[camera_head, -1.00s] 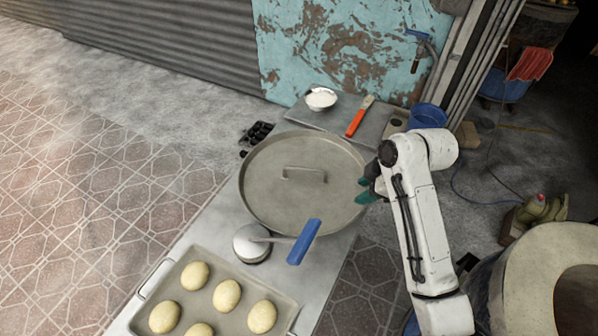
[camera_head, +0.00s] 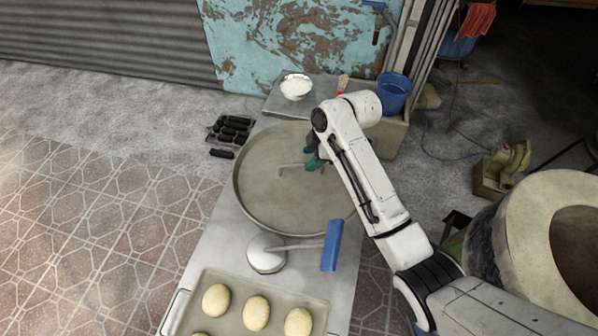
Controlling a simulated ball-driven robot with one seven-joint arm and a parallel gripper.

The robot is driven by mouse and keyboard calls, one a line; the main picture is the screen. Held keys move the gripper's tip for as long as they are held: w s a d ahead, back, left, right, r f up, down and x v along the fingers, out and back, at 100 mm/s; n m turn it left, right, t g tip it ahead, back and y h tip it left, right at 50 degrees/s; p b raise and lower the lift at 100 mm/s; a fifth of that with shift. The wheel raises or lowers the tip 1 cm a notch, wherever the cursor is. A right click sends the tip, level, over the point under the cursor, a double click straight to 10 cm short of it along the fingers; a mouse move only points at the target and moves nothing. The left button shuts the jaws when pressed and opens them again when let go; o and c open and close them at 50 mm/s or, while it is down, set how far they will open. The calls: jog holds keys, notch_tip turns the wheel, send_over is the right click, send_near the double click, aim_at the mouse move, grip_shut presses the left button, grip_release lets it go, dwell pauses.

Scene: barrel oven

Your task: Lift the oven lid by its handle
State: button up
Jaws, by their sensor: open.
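The oven lid (camera_head: 262,200) is a large round grey metal disc lying flat on the metal table. Its bar handle (camera_head: 289,166) stands up near the lid's middle, and its right end is hidden behind my gripper. My gripper (camera_head: 314,163), with dark green fingertips, is over the right part of the lid, beside the right end of the handle. It is open and holds nothing. I cannot tell whether the fingertips touch the handle.
A blue-handled tool (camera_head: 331,246) lies in front of the lid, with a tray of dough balls (camera_head: 256,313) nearer. A white bowl (camera_head: 296,86) and blue bucket (camera_head: 394,93) stand behind. Charcoal pieces (camera_head: 230,130) are left. The barrel oven (camera_head: 540,200) is right.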

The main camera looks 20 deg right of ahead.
aim_at(303, 164)
jog(key=shift+a+p+x, duration=0.1)
jog(key=shift+p+x, duration=0.15)
jog(key=shift+x, duration=1.15)
jog(key=shift+a+p+x, duration=0.15)
jog(key=shift+p+x, duration=0.1)
jog(key=shift+x, duration=1.2)
jog(key=shift+r, duration=0.1)
grip_shut()
jog(key=shift+w, duration=0.1)
